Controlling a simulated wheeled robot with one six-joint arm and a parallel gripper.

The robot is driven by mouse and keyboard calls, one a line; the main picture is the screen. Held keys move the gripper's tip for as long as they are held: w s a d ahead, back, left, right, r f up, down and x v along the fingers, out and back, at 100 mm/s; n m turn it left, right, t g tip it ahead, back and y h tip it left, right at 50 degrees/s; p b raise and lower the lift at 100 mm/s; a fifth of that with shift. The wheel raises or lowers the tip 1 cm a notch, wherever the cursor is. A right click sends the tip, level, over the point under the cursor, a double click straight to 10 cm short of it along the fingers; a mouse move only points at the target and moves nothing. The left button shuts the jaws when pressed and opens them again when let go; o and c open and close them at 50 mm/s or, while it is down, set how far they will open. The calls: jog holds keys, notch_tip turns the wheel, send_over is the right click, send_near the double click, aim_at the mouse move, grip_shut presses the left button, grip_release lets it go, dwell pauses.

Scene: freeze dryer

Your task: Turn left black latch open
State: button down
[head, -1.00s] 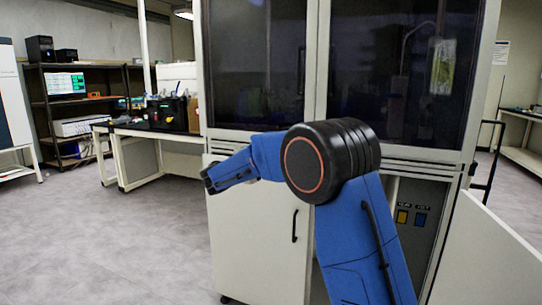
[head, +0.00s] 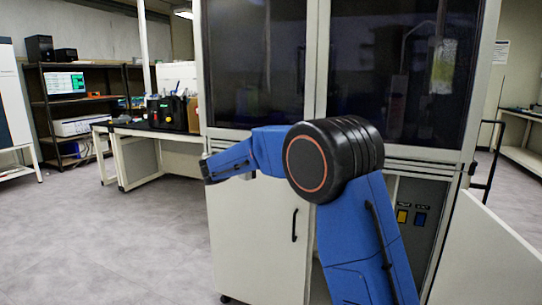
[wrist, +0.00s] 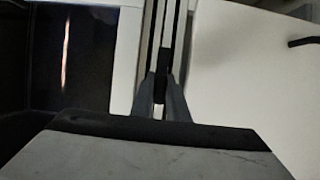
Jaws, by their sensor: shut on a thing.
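In the wrist view, my gripper (wrist: 160,80) points at the narrow frame strip between the dark window and a white panel. Its two grey fingers are shut on a small dark piece, which looks like the black latch (wrist: 164,62). The latch is mostly hidden between the fingertips, so its angle is hard to read. In the head view, my blue arm reaches to the left side of the cabinet (head: 255,225), just below the glass. The fingers and the latch cannot be made out there.
The white lower door has a black handle (head: 294,226); a dark handle (wrist: 304,42) also shows in the wrist view. A dark window (head: 255,62) is above. A bench (head: 137,131) stands to the left. The floor at left is clear.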

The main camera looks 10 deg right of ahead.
jog(key=shift+f, duration=0.1)
jog(key=c, duration=1.8)
grip_release()
jog(key=shift+o, duration=0.2)
jog(key=v, duration=1.7)
jog(key=shift+a, duration=0.2)
